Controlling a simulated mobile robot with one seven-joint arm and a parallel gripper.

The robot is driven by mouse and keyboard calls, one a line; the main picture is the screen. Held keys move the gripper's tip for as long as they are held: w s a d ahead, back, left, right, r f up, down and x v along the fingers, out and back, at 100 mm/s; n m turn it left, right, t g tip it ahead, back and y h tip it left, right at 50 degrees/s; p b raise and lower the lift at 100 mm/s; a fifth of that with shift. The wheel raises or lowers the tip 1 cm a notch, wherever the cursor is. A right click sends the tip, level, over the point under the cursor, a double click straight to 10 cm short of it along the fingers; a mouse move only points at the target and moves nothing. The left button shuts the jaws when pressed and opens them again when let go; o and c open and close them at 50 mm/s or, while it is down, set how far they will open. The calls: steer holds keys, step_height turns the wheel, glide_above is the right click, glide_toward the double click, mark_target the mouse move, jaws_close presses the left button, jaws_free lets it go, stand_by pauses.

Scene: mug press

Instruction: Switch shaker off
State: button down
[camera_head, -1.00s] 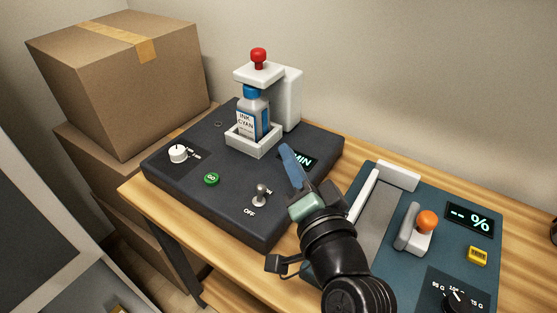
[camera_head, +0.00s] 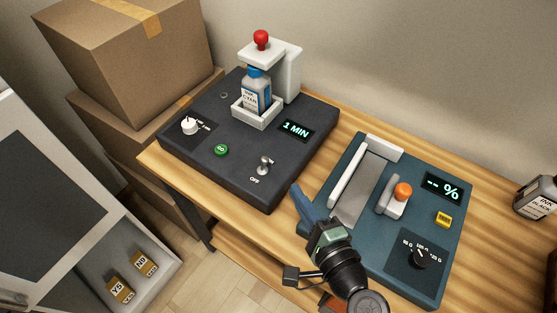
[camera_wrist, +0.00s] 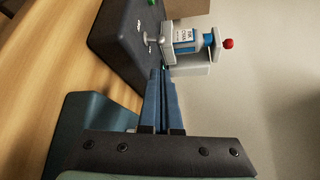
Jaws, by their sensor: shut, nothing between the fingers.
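The shaker (camera_head: 195,152) is a dark box on the wooden table, with a display reading "1 MIN". Its metal toggle switch (camera_head: 265,165) stands near the front edge, with "OFF" printed beside it; I cannot tell for sure which way it is set. An ink bottle (camera_head: 256,95) stands in the white holder under a red-knobbed clamp. It also shows in the wrist view (camera_wrist: 186,43). My gripper (camera_head: 297,190) is shut and empty, to the right of the switch and apart from it, near the shaker's front right corner. Its blue fingers (camera_wrist: 164,92) point toward the shaker in the wrist view.
A teal press machine (camera_head: 322,222) with an orange-knobbed lever (camera_head: 402,191) and a "-- %" display stands to the right, close to my gripper. Cardboard boxes (camera_head: 130,50) are stacked at left. Another ink bottle (camera_head: 540,200) stands at far right. Bare table lies along the front edge.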

mark_target(276, 174)
steer(key=x, duration=1)
steer(key=shift+f+b, duration=0.15)
steer(key=shift+b, duration=0.4)
steer(key=shift+n, duration=0.3)
steer(key=shift+s+a+n+t+b, duration=0.15)
steer(key=shift+n+t+b, duration=0.3)
steer(key=shift+b, duration=0.95)
steer(key=shift+s+a+n+t+b, duration=0.15)
steer(key=shift+n+t+b, duration=0.3)
steer(key=shift+b, duration=0.9)
steer(key=shift+s+a+r+b, duration=0.15)
steer(key=shift+s+r+b, duration=0.2)
steer(key=shift+r, duration=0.1)
steer(key=b+v, duration=0.1)
steer(key=v, duration=1.2)
